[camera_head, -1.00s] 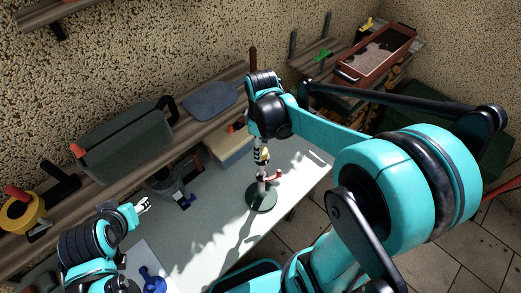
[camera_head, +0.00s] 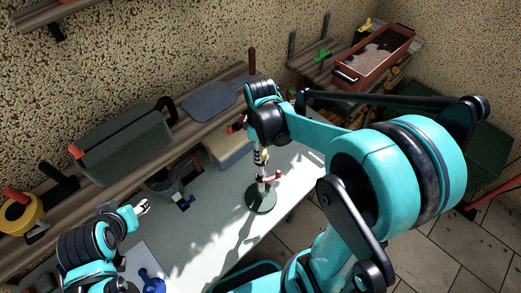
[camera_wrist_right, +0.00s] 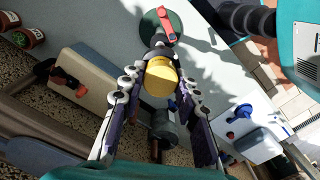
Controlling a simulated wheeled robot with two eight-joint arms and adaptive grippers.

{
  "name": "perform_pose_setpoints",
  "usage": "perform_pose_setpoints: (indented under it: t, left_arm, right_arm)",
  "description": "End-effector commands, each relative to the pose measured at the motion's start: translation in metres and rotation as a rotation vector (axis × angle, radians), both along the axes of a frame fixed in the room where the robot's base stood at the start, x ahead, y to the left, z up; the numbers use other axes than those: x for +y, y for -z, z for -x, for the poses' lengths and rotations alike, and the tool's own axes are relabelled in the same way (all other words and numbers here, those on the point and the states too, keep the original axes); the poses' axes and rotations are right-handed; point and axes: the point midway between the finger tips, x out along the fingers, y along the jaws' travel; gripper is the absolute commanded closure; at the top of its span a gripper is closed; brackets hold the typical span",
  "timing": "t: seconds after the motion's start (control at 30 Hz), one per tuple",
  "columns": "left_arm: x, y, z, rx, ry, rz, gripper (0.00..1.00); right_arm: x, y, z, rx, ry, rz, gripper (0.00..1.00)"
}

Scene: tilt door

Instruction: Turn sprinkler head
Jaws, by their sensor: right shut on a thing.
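The sprinkler stands upright on the workbench on a round dark green base (camera_head: 261,200), with a small red lever (camera_head: 277,176) on its stem. Its yellow head (camera_wrist_right: 160,78) shows in the right wrist view, between the two fingers. My right gripper (camera_head: 261,156) comes down from above and is shut on the sprinkler head, its fingers on either side; the forearm hides part of it in the head view. My left gripper (camera_head: 143,206) hangs over the left part of the bench, away from the sprinkler; its fingers are too small to read.
A blue item (camera_head: 152,282) lies front left.

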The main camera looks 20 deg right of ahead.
Motion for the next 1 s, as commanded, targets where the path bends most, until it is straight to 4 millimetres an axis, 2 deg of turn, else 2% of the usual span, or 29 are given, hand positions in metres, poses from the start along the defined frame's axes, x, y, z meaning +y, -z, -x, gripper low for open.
perform_pose_setpoints:
  t: [0.27,1.0]
  left_arm:
    - [0.0,0.004,0.0,0.0,0.0,0.0,0.51]
    - [0.0,0.018,0.0,0.0,0.0,0.0,0.51]
  right_arm:
    - [0.0,0.001,0.0,0.0,0.128,0.0,0.98]
    - [-0.001,0.001,0.0,0.0,0.787,0.0,0.98]
